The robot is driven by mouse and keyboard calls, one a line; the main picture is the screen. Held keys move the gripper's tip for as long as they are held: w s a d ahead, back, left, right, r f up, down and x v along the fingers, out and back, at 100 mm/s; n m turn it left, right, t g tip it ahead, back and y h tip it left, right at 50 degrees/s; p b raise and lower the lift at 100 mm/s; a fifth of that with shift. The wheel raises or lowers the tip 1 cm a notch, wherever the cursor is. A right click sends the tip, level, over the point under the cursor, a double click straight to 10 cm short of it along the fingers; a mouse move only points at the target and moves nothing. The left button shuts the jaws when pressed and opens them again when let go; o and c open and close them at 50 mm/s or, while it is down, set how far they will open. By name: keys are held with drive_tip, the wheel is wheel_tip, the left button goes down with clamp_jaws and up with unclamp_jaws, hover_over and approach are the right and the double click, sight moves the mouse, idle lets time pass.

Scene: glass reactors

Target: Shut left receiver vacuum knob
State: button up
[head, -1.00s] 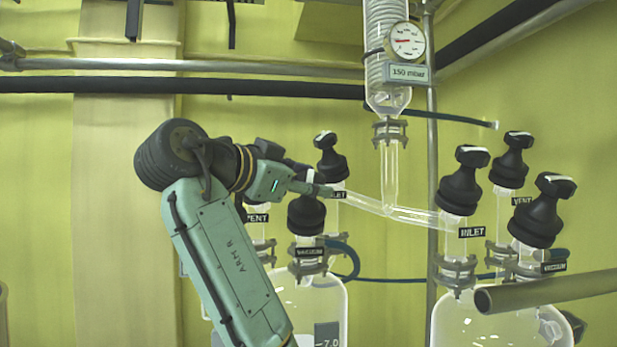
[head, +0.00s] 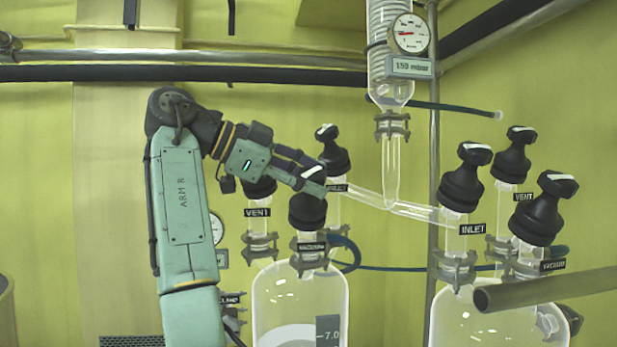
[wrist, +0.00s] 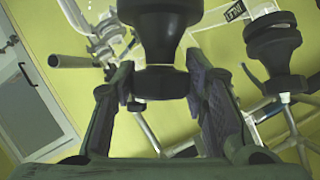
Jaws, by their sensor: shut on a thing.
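The left receiver's vacuum knob (head: 308,213) is a black knob with a pale mark on top, above the VACUUM label (head: 311,247) on the left glass receiver (head: 280,300). My gripper (head: 314,181) reaches it from the upper left, with its fingers at the knob's head. In the wrist view the black knob (wrist: 158,83) stands between the two fingers of my gripper (wrist: 158,88), which are shut on it. The fingers cover part of the knob's head in the head view, so its exact angle is hard to tell.
The left receiver's vent knob (head: 260,187) and inlet knob (head: 328,155) stand close by. A glass tube (head: 390,165) runs down from the condenser with a gauge (head: 409,33). The right receiver (head: 480,320) carries its own knobs. A metal pipe (head: 550,291) crosses the lower right.

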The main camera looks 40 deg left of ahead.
drive_tip(key=shift+f, duration=0.1)
idle(0.3)
drive_tip(key=o, duration=1.2)
